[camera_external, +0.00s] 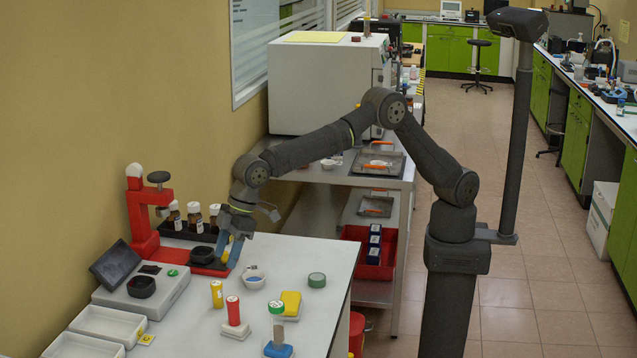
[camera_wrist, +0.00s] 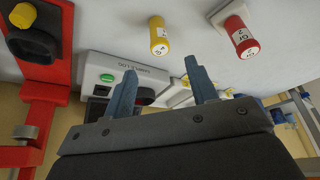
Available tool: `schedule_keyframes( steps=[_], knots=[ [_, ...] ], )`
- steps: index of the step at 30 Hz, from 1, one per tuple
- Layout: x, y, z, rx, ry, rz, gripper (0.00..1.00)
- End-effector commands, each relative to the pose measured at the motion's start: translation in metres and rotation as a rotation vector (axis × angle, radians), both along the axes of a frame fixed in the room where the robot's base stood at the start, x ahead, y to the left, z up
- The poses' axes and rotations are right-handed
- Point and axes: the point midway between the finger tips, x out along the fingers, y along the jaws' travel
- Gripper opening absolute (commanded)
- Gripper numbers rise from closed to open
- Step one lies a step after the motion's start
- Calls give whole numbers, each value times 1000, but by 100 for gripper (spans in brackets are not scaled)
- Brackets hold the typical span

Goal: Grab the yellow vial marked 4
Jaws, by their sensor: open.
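The yellow vial (camera_external: 217,293) stands upright on the white table, left of a red vial (camera_external: 233,310) on a white block. In the wrist view the yellow vial (camera_wrist: 158,35) lies beyond the fingertips, and its end has a white label with a mark that looks like a 4. The red vial (camera_wrist: 240,37) is to its right there. My gripper (camera_external: 227,262) has blue fingers pointing down, above the table and behind the yellow vial. In the wrist view my gripper (camera_wrist: 160,66) is open, with nothing between its fingers.
A red stand (camera_external: 143,210) is left of my gripper, near brown bottles (camera_external: 195,218). A scale (camera_external: 140,290) is left of the yellow vial. White trays (camera_external: 108,325) lie in front.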

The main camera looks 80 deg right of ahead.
Motion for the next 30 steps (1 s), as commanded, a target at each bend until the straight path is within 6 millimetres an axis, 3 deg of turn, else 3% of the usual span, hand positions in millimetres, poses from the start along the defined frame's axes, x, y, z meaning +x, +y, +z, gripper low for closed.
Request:
schedule_keyframes(
  steps=[7, 17, 24, 30],
  knots=[
    [13, 14, -48, -1, 0, 1, 53],
    [19, 20, -68, 0, -1, 2, 53],
    [27, 26, -100, -1, 1, 2, 53],
    [31, 31, -112, 2, -2, 2, 53]
  ],
)
